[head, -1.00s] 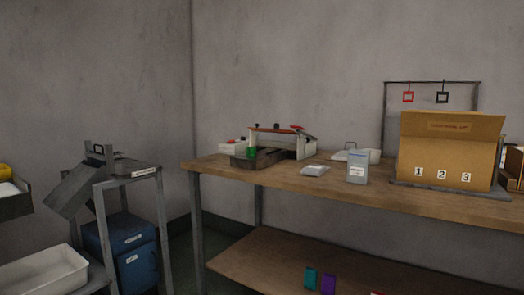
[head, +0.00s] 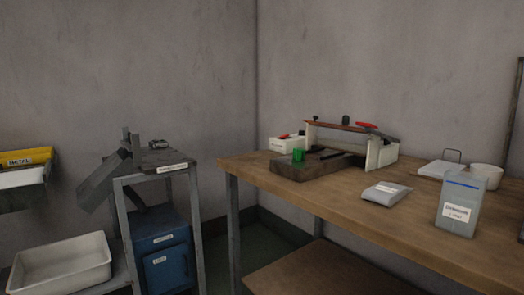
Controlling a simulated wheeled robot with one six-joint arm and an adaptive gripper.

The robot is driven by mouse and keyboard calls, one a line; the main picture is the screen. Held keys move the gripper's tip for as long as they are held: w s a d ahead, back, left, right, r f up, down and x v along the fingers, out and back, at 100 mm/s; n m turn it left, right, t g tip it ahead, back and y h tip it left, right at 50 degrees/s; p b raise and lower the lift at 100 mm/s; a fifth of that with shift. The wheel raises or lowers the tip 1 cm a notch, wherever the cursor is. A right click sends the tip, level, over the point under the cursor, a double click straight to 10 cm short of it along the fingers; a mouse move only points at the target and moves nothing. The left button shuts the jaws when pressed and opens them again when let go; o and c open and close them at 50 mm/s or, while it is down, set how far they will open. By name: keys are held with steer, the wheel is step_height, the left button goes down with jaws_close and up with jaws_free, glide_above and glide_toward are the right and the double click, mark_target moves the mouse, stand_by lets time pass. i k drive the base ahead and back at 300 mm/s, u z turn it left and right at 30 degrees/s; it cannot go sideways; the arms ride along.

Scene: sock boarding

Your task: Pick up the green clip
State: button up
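A small green object (head: 298,155), which looks like the green clip, stands at the near left end of a dark block (head: 292,172) on the wooden table. The block is part of or beside a frame-like device (head: 345,127) with a brown top bar and red knob. The green object is small and its exact shape is hard to tell. My gripper is not in view.
The wooden table (head: 345,205) also holds a grey packet (head: 387,192), a grey box (head: 461,202) and a white cup (head: 487,173). A grey metal stand (head: 165,178) with a blue box (head: 160,240) is left of the table. A white tray (head: 62,264) sits lower left.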

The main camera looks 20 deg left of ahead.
mark_target(299, 155)
steer(key=u, duration=0.95)
steer(key=i, duration=0.9)
steer(key=u, duration=1)
